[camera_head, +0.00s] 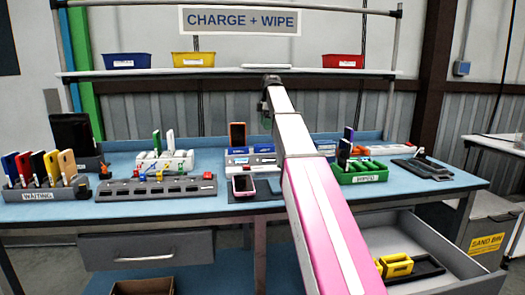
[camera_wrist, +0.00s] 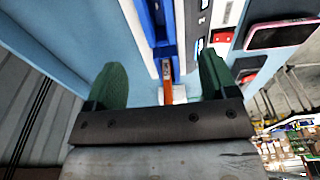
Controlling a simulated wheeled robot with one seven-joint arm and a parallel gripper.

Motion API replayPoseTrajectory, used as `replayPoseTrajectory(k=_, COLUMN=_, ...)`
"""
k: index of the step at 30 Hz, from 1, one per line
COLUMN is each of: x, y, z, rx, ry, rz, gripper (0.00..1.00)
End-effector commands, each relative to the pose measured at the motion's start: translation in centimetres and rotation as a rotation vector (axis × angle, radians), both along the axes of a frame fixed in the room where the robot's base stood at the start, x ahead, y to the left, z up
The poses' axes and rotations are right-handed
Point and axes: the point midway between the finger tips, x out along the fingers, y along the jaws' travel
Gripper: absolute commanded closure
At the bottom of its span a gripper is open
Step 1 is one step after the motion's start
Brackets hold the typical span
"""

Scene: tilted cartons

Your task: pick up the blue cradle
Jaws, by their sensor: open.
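A blue cradle (camera_wrist: 157,35) shows in the wrist view as a long blue strip with pale edges, running up from between my fingers. An orange upright piece (camera_wrist: 167,82) and a white part are at its near end. In the head view, blue-and-white holders stand at the back middle of the bench, partly hidden by my arm; I cannot tell exactly where the cradle ends. My gripper (camera_wrist: 162,88) has green fingers spread apart, with nothing clearly held. In the head view it hangs above the back of the bench (camera_head: 267,115); contact cannot be seen.
An orange phone (camera_head: 237,134) stands close left of my arm, and a pink-framed phone (camera_head: 243,185) is in front. A green crate (camera_head: 362,176) is to the right, a grey multi-slot rack (camera_head: 160,190) to the left. An open drawer (camera_head: 440,250) juts out at lower right.

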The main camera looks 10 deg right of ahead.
Motion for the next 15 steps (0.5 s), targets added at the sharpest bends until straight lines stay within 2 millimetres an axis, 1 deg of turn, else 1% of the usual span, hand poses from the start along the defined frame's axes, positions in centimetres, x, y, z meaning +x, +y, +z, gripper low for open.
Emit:
replayPoseTrajectory(k=5, x=-0.1, y=0.2, z=-1.5, rx=0.0, ry=0.001, rz=0.002, gripper=0.21)
replayPoseTrajectory(k=12, x=-0.1, y=0.6, z=-4.9, rx=0.0, ry=0.0, rz=0.001, gripper=0.21)
replayPoseTrajectory(k=15, x=0.0, y=0.6, z=-5.6, rx=0.0, ry=0.0, rz=0.001, gripper=0.21)
